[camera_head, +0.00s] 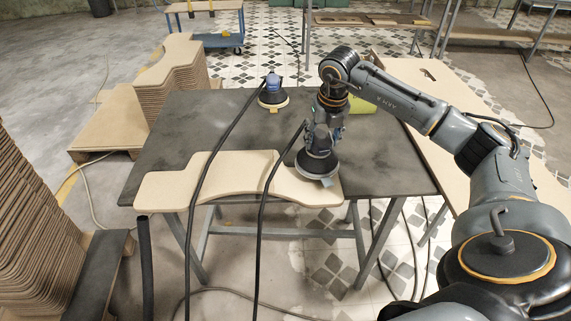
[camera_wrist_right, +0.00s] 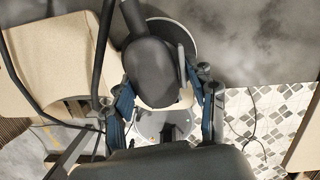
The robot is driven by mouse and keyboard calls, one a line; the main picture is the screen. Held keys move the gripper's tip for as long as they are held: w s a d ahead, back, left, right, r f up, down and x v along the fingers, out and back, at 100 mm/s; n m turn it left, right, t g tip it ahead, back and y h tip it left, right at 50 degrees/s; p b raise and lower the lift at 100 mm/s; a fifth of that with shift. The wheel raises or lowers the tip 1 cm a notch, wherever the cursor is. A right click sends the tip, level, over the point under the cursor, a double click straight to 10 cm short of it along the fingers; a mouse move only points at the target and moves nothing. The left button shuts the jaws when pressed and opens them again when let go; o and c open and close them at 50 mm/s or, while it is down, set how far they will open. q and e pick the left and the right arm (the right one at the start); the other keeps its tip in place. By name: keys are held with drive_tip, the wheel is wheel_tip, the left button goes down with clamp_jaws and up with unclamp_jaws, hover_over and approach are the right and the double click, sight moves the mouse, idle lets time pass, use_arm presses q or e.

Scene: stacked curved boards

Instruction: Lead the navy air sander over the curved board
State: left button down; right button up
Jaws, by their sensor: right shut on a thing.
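The curved board (camera_head: 225,180) is a pale, wavy-edged panel along the front of the dark table. It also shows at the left of the wrist view (camera_wrist_right: 48,66). My right gripper (camera_head: 322,142) points down over the board's right end. It is shut on the air sander (camera_head: 316,166), whose body looks very dark, with a round pad at the board's back edge. Whether the pad touches the board is unclear. In the wrist view the sander's dark body (camera_wrist_right: 163,72) sits between my blue fingers. My left gripper is not in view.
A second sander (camera_head: 272,94), blue-topped with a pale pad, stands at the table's (camera_head: 210,115) back. Black hoses (camera_head: 222,145) cross the board. A yellow-green item (camera_head: 361,104) is partly hidden behind my arm. Curved boards are stacked (camera_head: 172,92) at back left and at left (camera_head: 35,215).

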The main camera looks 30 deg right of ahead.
drive_tip(key=shift+r+p, duration=1.6)
drive_tip(key=shift+r, duration=1.05)
drive_tip(key=shift+f, duration=0.1)
